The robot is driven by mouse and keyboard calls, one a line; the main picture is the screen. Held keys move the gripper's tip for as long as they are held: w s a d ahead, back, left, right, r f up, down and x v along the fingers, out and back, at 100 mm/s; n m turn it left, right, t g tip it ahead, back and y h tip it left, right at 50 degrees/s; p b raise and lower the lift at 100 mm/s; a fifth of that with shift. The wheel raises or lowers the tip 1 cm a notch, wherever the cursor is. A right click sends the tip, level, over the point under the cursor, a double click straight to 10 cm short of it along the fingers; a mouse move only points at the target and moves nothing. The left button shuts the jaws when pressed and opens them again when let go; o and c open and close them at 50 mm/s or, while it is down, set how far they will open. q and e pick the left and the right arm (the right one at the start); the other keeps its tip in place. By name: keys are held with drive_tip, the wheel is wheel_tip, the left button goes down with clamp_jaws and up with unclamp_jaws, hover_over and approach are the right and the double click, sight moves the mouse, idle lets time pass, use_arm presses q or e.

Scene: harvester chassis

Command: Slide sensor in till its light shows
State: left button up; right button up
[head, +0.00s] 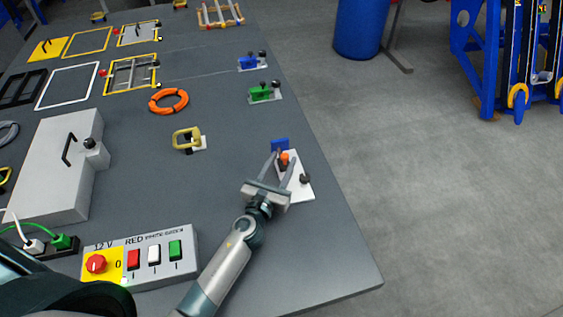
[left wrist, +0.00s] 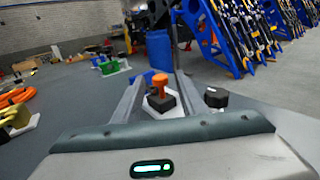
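An orange sensor (head: 284,158) stands at the far end of a white base plate (head: 298,188), close to a blue block (head: 279,144). A black knob (head: 305,178) sits on the plate to the right. My left gripper (head: 282,158) reaches over the plate with its fingers spread on either side of the sensor. In the left wrist view the orange sensor (left wrist: 160,82) rises from a dark block (left wrist: 162,102) between the fingers, with narrow gaps beside it. I cannot make out a lit light on the sensor. My right gripper is not in view.
Similar mounts in green (head: 262,92), blue (head: 252,62) and yellow (head: 187,139) stand further back. A switch box (head: 140,257) and a grey housing (head: 60,165) are at the left. The table's right edge runs close beside the white plate.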

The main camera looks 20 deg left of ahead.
use_arm(q)
clamp_jaws()
drive_tip(key=shift+w+a, duration=0.1)
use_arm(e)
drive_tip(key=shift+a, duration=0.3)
use_arm(q)
unclamp_jaws()
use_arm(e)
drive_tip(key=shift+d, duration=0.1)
